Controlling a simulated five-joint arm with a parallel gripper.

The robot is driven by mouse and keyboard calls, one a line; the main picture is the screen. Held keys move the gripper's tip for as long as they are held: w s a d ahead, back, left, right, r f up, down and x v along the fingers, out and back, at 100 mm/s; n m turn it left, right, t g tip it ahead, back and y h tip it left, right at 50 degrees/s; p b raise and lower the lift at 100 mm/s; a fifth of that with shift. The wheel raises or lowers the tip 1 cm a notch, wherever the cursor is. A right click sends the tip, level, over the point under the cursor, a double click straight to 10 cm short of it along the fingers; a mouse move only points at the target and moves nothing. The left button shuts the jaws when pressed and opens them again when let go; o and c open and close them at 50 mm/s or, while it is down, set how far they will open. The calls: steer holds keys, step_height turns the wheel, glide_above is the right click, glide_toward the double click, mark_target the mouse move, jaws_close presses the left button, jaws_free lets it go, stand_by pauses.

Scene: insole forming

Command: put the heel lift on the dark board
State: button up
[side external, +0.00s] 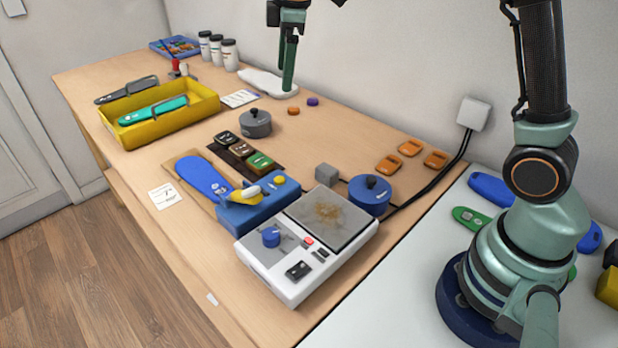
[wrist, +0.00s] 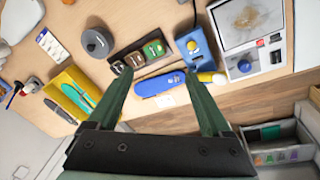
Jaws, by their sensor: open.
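The dark board (side external: 229,157) is a narrow dark strip left of the table's middle. A black block, a brown block (side external: 242,148) and a green block (side external: 260,162) sit in a row on it. Several small orange pieces (side external: 410,148) lie on the wood at the right, near the wall; they may be heel lifts, but I cannot tell for sure. My gripper (side external: 289,84) hangs above the back of the table. In the wrist view my gripper (wrist: 158,77) is open, fingers wide apart, with nothing between them. The board's blocks appear beyond its fingertips.
A yellow tray (side external: 205,104) holds a teal insole. Bare wood lies around the orange pieces.

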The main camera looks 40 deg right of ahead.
steer(key=s+d+f+m+t, duration=0.1)
steer(key=s+m+t, duration=0.2)
steer(key=s+m, duration=0.8)
steer(key=s, duration=0.9)
steer(key=shift+d, duration=0.4)
